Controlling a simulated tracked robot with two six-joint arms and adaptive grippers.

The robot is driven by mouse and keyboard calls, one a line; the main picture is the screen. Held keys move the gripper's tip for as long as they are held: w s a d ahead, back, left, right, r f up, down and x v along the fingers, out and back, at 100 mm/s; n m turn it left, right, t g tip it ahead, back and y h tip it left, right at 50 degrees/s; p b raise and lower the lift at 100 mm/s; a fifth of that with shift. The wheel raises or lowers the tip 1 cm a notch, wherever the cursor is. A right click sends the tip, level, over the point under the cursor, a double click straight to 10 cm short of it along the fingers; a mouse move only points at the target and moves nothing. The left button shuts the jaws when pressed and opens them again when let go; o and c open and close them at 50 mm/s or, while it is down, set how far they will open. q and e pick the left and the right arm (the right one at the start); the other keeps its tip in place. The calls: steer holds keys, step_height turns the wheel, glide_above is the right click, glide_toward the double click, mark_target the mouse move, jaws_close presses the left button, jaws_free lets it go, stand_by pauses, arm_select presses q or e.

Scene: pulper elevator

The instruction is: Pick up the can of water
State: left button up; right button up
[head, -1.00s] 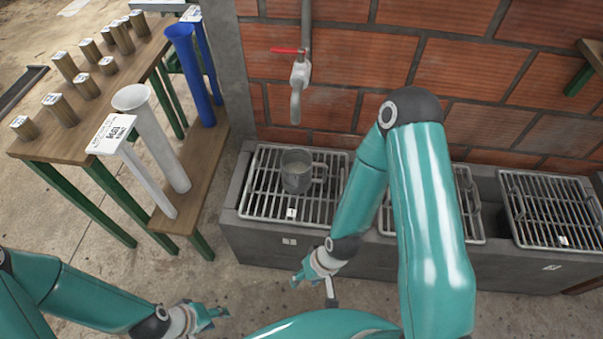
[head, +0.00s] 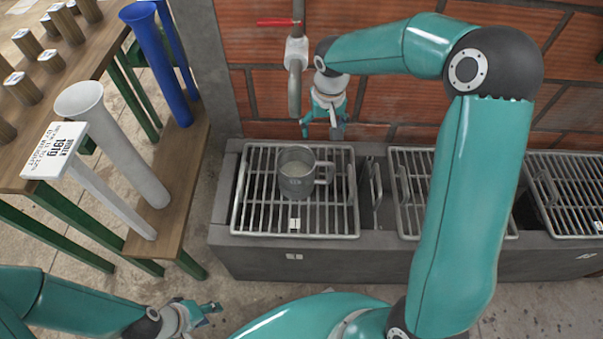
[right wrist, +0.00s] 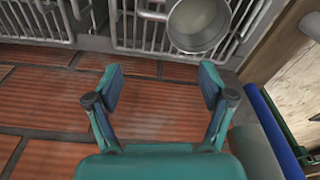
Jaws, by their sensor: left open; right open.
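The can of water (head: 296,180) is a grey metal mug with a handle on its right and pale liquid inside. It stands upright on the left metal grate (head: 330,226). My right gripper (head: 322,134) is open and empty, beyond the mug and slightly right of it, near the brick wall. In the right wrist view the open fingers (right wrist: 160,88) are apart from the mug (right wrist: 200,22), which is cut off by the top edge. My left gripper (head: 209,310) is open and empty at the lower left, away from the mug.
A tap with a red handle (head: 275,22) and a pipe hangs on the brick wall (head: 400,100) behind the grate. Wooden tables with blue (head: 160,60) and white tubes (head: 115,135) stand at left. More grates (head: 570,190) lie to the right.

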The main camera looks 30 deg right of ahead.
step_height(320, 180, down, 15)
steer(key=b, duration=0.1)
steer(key=shift+w+d, duration=0.3)
steer(key=shift+d, duration=0.15)
jaws_close()
stand_by(0.4)
